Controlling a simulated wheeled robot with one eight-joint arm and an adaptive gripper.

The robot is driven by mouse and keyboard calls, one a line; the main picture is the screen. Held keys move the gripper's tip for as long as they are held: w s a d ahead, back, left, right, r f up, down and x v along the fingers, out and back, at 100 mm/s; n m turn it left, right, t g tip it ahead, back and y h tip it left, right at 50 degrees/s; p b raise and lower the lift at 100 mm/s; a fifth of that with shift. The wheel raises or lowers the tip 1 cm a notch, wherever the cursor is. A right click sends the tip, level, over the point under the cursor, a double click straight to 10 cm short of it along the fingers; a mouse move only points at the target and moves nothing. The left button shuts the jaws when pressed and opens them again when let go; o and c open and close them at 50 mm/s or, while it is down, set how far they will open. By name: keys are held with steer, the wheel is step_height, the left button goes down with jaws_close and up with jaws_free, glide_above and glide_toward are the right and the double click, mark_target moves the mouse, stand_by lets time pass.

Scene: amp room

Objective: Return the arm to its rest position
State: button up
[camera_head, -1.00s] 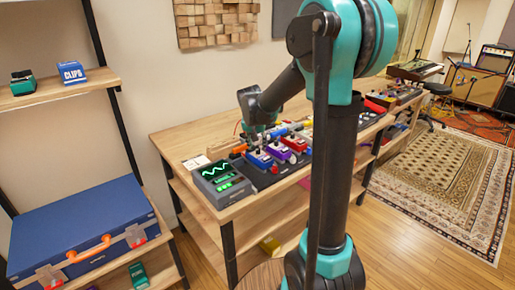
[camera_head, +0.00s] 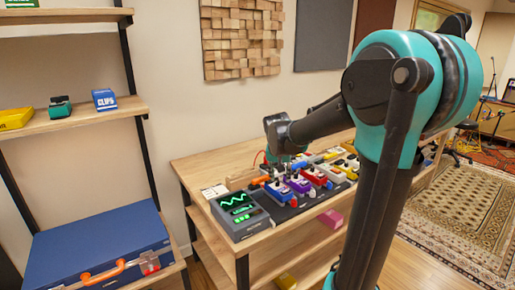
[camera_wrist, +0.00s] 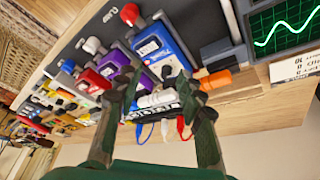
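My arm reaches from the right side of the head view over the wooden workbench (camera_head: 205,172). My gripper (camera_head: 285,170) hangs low over the pedals at the bench's left part. In the wrist view my gripper's two fingers (camera_wrist: 158,84) stand apart, with no object clearly clamped between them. A blue pedal (camera_wrist: 160,50), a purple pedal (camera_wrist: 118,70) and a white-and-black item with coloured leads (camera_wrist: 158,102) show beyond and between the fingers. The fingertips look close to these, but contact cannot be told.
A grey oscilloscope (camera_head: 240,214) with a green trace stands at the bench's left end. Several pedals lie on a dark mat (camera_head: 310,205). A shelf (camera_head: 85,118) with a blue case (camera_head: 95,240) is on the left. Open floor and a patterned rug (camera_head: 450,210) lie on the right.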

steer(key=s+d+f+n, duration=0.1)
steer(key=s+f, duration=0.5)
steer(key=s, duration=0.6)
steer(key=s+d+f+n+y, duration=0.1)
steer(key=s+f, duration=0.5)
steer(key=s, duration=0.6)
steer(key=shift+s+d+f+n+y, duration=0.35)
steer(key=shift+d+n, duration=0.25)
steer(key=shift+d, duration=0.55)
steer(key=shift+w, duration=0.15)
